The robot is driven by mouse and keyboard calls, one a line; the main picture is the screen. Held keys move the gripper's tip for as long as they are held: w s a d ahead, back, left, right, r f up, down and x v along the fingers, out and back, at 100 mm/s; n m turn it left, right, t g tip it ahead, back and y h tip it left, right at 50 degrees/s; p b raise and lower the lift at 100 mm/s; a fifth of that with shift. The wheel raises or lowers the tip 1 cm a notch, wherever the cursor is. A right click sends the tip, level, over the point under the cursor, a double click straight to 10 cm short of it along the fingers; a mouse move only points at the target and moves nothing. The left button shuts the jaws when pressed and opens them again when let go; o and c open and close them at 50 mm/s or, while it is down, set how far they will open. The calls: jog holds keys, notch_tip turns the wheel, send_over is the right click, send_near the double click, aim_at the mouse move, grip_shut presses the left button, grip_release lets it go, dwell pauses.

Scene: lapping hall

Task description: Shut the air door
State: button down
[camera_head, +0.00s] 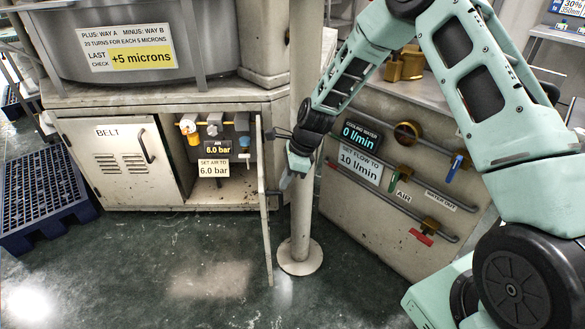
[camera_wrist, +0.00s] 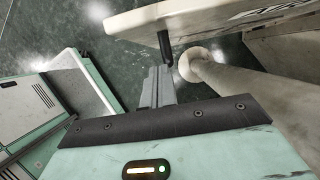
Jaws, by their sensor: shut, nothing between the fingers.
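The air door (camera_head: 264,215) stands open, swung out from the cabinet and seen nearly edge-on in the head view. My gripper (camera_head: 286,184) is shut and empty, just right of the door and near the post. In the wrist view, my gripper's fingers (camera_wrist: 160,76) point at the handle's end; I cannot tell if they touch it. Inside the open compartment are the air fittings and a 6.0 bar display (camera_head: 218,149).
A round post (camera_head: 302,215) with a floor flange stands close right of the door; it also shows in the wrist view (camera_wrist: 235,82). The BELT door (camera_head: 120,160) is shut at left. A pipe panel (camera_head: 345,205) stands right. Floor before the cabinet is clear.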

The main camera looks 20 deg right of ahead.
aim_at(264, 201)
jog(key=shift+w+a+r, duration=0.1)
jog(key=shift+w+a, duration=0.15)
jog(key=shift+a, duration=0.65)
jog(key=shift+w+a+r, duration=0.1)
jog(key=shift+w+a, duration=0.15)
jog(key=shift+a, duration=0.6)
jog(key=shift+a, duration=0.1)
